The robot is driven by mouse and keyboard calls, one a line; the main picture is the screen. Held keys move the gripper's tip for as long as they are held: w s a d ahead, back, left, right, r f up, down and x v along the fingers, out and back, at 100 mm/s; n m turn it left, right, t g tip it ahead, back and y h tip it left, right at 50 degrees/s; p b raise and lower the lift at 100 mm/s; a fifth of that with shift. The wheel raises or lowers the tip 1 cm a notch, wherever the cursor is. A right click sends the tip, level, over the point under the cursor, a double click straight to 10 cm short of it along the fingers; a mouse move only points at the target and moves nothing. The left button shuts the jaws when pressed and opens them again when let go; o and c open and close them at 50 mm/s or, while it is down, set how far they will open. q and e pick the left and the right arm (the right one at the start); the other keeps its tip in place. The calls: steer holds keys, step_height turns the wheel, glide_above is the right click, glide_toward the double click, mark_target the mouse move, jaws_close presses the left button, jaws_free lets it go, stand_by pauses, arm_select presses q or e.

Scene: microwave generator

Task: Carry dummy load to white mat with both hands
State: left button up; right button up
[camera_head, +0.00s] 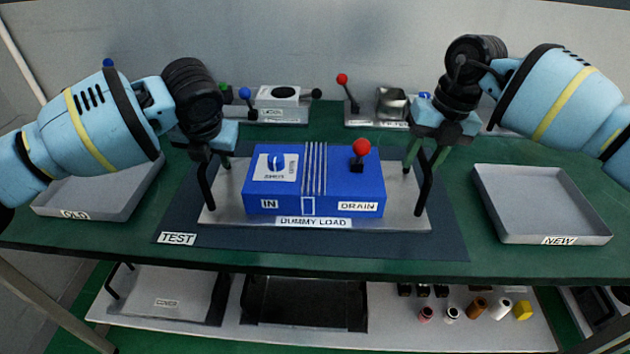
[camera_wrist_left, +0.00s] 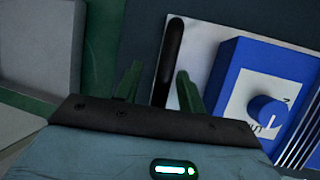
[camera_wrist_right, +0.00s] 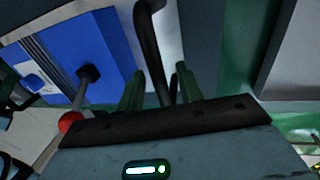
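The dummy load is a blue box (camera_head: 312,184) with a red-knobbed lever, fixed on a metal base plate (camera_head: 408,214) labelled DUMMY LOAD. It rests on the dark blue TEST mat (camera_head: 440,245). A black handle stands at each end. My left gripper (camera_head: 214,160) is open at the left handle (camera_head: 207,184); the left wrist view shows that handle (camera_wrist_left: 170,60) between the spread green fingers. My right gripper (camera_head: 425,158) is open at the right handle (camera_head: 425,188); in the right wrist view that handle (camera_wrist_right: 150,50) runs between the fingers, with gaps. I cannot make out a white mat.
A grey OLD tray (camera_head: 100,199) stands left and a NEW tray (camera_head: 540,205) right. Devices with levers (camera_head: 282,105) stand at the back. A pale lower shelf (camera_head: 400,335) holds a dark box (camera_head: 305,302), a cover (camera_head: 170,293) and several small parts.

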arm_select(q)
steer(key=shift+f, duration=0.2)
arm_select(e)
steer(key=shift+f, duration=0.25)
arm_select(q)
jaws_close()
arm_select(e)
jaws_close()
arm_select(q)
steer(key=shift+w+a+r, duration=0.1)
steer(key=shift+r, duration=0.1)
arm_select(e)
steer(key=shift+r, duration=0.15)
stand_by(0.6)
